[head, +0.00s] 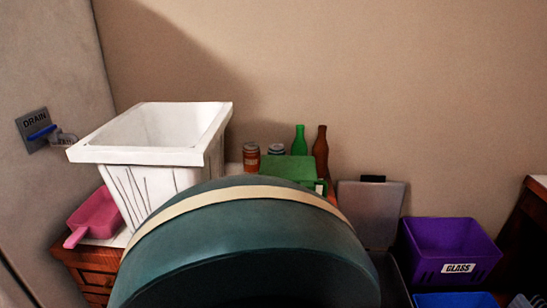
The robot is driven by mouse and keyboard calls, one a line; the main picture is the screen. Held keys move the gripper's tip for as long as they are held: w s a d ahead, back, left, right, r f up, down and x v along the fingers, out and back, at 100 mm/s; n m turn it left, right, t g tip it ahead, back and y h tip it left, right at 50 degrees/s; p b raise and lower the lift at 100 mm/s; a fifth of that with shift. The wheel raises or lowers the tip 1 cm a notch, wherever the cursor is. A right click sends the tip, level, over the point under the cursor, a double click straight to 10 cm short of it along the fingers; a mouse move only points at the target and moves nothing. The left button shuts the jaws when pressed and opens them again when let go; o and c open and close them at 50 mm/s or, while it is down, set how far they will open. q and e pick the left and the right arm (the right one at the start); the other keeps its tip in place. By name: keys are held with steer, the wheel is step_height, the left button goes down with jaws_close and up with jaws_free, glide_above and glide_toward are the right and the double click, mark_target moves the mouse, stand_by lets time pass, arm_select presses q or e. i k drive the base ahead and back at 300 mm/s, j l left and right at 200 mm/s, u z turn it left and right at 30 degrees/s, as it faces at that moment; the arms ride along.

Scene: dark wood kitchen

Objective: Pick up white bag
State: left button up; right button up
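No plain loose white bag can be made out. The one large white thing is a square, open-topped container (150,150) at the left in the head view. It has a wide flat rim and tapering sides with dark vertical lines. It stands upright, and its lower part is hidden. I cannot tell whether this is the bag or a bin. Neither of my grippers shows in the head view.
A large dark green rounded shape (245,245) with a cream band fills the lower middle; I cannot tell what it is. A pink dustpan-like thing (93,215) lies left. Bottles (320,150) and cans (251,157) stand behind. A purple "GLASS" bin (450,245) is right.

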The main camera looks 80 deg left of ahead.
mark_target(152, 153)
steer(key=u, duration=3.25)
